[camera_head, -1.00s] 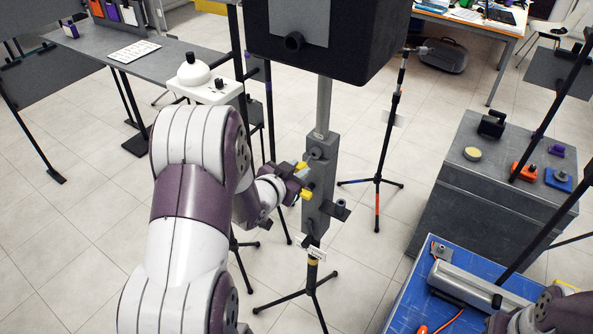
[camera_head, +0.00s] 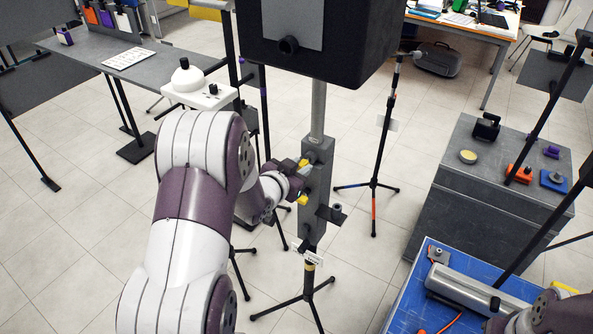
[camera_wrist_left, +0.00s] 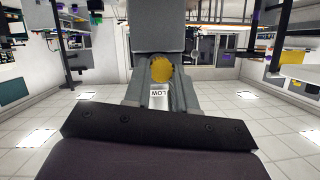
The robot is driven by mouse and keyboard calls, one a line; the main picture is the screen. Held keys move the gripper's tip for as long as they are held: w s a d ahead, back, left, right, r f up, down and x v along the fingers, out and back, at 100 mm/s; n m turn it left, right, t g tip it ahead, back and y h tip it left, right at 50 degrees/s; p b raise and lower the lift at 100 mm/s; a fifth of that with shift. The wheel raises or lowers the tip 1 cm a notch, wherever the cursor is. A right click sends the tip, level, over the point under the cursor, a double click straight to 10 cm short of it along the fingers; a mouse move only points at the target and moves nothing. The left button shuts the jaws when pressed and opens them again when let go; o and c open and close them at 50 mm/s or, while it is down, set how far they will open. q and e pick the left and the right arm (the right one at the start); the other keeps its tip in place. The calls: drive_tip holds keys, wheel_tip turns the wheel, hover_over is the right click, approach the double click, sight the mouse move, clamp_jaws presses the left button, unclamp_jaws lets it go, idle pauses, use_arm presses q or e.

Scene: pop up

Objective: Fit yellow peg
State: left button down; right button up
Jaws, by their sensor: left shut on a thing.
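My left gripper (camera_head: 303,182) is at the left side of a grey upright block (camera_head: 316,215) on a stand, with yellow marks at its fingertips. It is shut on the yellow peg (camera_wrist_left: 160,68), whose round yellow face shows between the grey fingers in the left wrist view. A white label reading partly "LOW", upside down, shows below that face. The grey block (camera_wrist_left: 160,35) is just beyond the fingertips there. I cannot tell whether the peg touches it or enters an opening. My right gripper is out of view; only part of my right arm shows at the lower right.
A black box (camera_head: 318,35) sits atop the block's pole. A dark stub (camera_head: 330,213) juts from the block's right side. A thin tripod (camera_head: 376,185) stands behind, right. A grey cabinet (camera_head: 450,215) and a blue-topped surface (camera_head: 410,300) are at right. Floor is open at left.

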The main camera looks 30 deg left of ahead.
use_arm(q)
drive_tip(key=shift+w, duration=0.8)
drive_tip(key=c, duration=0.8)
unclamp_jaws()
drive_tip(key=shift+c, duration=0.2)
drive_tip(key=b+v, duration=0.1)
drive_tip(key=v, duration=1.1)
drive_tip(key=shift+s+b, duration=0.3)
drive_tip(key=shift+b, duration=0.05)
drive_tip(key=shift+d+r, duration=0.1)
